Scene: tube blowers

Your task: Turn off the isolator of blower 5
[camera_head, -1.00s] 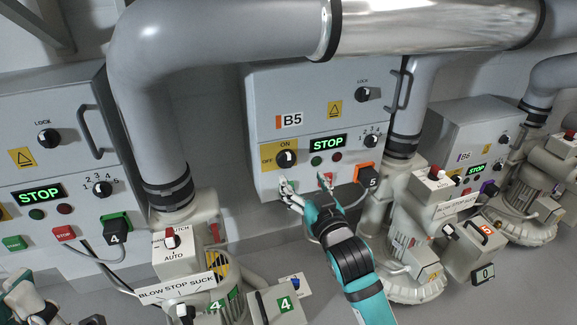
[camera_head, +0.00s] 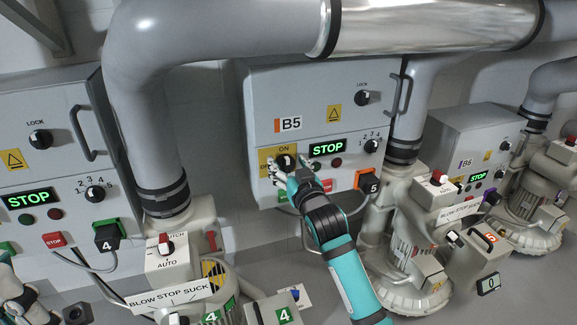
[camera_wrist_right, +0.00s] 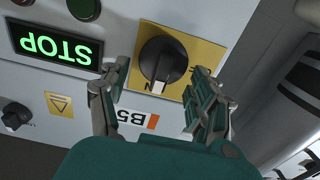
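The B5 cabinet (camera_head: 310,95) carries the isolator, a black rotary knob (camera_head: 284,160) on a yellow ON/OFF plate. In the right wrist view the knob (camera_wrist_right: 163,60) sits between the fingertips of my right gripper (camera_wrist_right: 165,72). The fingers are open, one on each side, with visible gaps to the knob. The knob's white mark points towards ON. In the head view my right gripper (camera_head: 294,167) is in front of the isolator and partly covers it. Part of my left gripper (camera_head: 14,300) shows at the lower left edge, too cut off to judge.
The B5 display (camera_head: 327,148) reads STOP in green, beside the isolator. An orange connector marked 5 (camera_head: 366,181) is at the lower right of the cabinet. A large grey pipe (camera_head: 150,100) stands to the left, and a blower (camera_head: 410,255) stands to the right.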

